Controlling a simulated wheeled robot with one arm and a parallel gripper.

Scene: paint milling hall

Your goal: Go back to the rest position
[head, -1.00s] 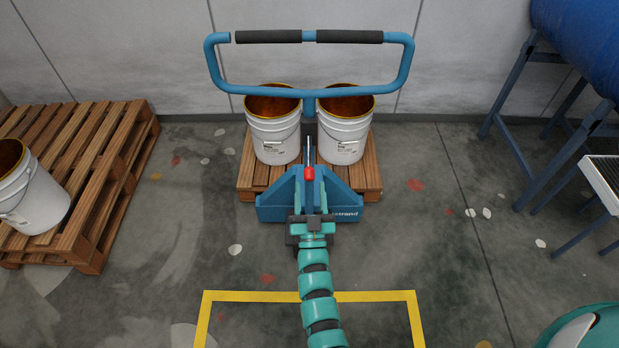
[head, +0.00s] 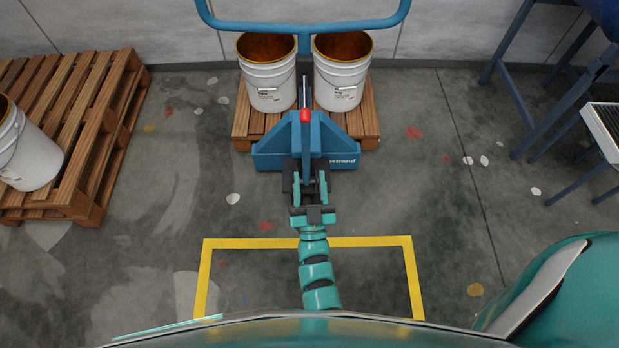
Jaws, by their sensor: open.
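My gripper (head: 307,182) is in the middle of the head view at the end of my teal segmented arm. Its fingers are apart, and I see nothing held between them. It overlaps the lower front of a blue pallet truck (head: 270,153) in the picture; I cannot tell whether it touches it. The truck has a red-tipped lever (head: 306,115) in front of its mast. The rest position itself is not marked by anything I can identify.
Two white buckets (head: 267,85) (head: 341,85) stand on a wooden pallet (head: 366,125) behind the truck's body. Another pallet (head: 95,130) with a white bucket (head: 32,158) is at left. Yellow floor lines (head: 375,241) lie nearer me. Blue stands (head: 520,100) are at right.

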